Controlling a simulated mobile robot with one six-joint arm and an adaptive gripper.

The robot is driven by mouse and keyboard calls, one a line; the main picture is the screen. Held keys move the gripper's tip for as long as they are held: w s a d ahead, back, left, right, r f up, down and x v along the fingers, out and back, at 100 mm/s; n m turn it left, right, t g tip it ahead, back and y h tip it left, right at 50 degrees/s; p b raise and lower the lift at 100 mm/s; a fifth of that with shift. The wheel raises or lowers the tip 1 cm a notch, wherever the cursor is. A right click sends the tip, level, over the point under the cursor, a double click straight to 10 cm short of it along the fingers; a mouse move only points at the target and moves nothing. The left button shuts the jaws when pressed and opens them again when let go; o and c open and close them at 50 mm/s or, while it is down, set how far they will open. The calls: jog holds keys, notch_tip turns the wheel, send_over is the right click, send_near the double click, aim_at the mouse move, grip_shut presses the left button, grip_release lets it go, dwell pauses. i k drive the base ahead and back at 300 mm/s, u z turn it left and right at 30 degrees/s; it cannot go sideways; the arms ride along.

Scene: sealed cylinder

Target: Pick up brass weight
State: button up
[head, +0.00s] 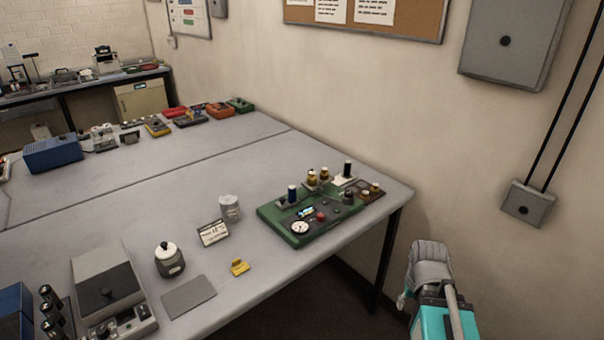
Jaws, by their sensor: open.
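Several small brass-coloured pieces show at the right end of the grey bench. Two brass-coloured cylinders (318,176) stand at the back of the green instrument (290,239). Smaller brass-coloured pieces (370,190) sit in a brown holder (378,197) at its right. I cannot tell which of these is the brass weight. A small yellow block (239,267) lies apart on the bench, in front of the instrument.
A small label stand (213,233), a metal canister (229,208), a dark jar with a white lid (169,260) and a grey balance-like device (107,289) stand on the bench.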

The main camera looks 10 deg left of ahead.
aim_at(323, 175)
jog(key=u, duration=0.4)
jog(key=i, duration=1)
jog(key=k, duration=0.6)
jog(key=u, duration=0.1)
